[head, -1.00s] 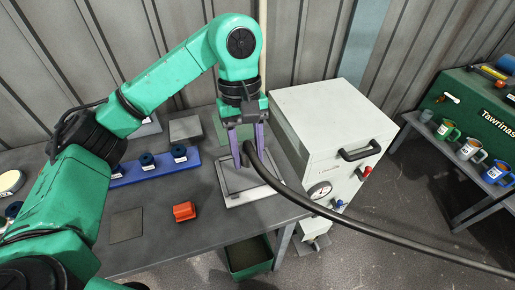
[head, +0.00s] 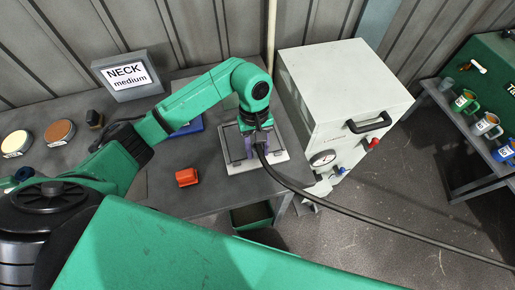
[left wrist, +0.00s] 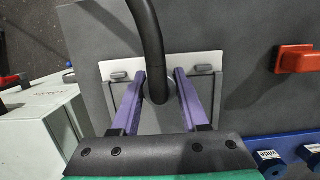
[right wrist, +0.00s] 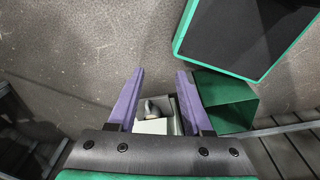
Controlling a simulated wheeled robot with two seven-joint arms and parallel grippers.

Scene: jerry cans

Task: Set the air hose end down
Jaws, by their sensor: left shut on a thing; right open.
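My left gripper (head: 254,148) is shut on the end of the black air hose (head: 345,207). It points down over a light grey plate with a frame (head: 240,168) on the table. In the left wrist view the hose (left wrist: 148,30) curves up and away from between the purple fingers (left wrist: 157,88). The plate (left wrist: 205,61) shows behind them. I cannot tell whether the hose end touches the plate. My right gripper (right wrist: 160,73) is open and empty, with floor below it in the right wrist view.
A white cabinet (head: 345,85) with a gauge stands right of the plate. A red block (head: 187,177) lies on the table (head: 215,198) to the left. A NECK medium sign (head: 128,76) stands behind. A green bin (head: 252,215) is below the table edge.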

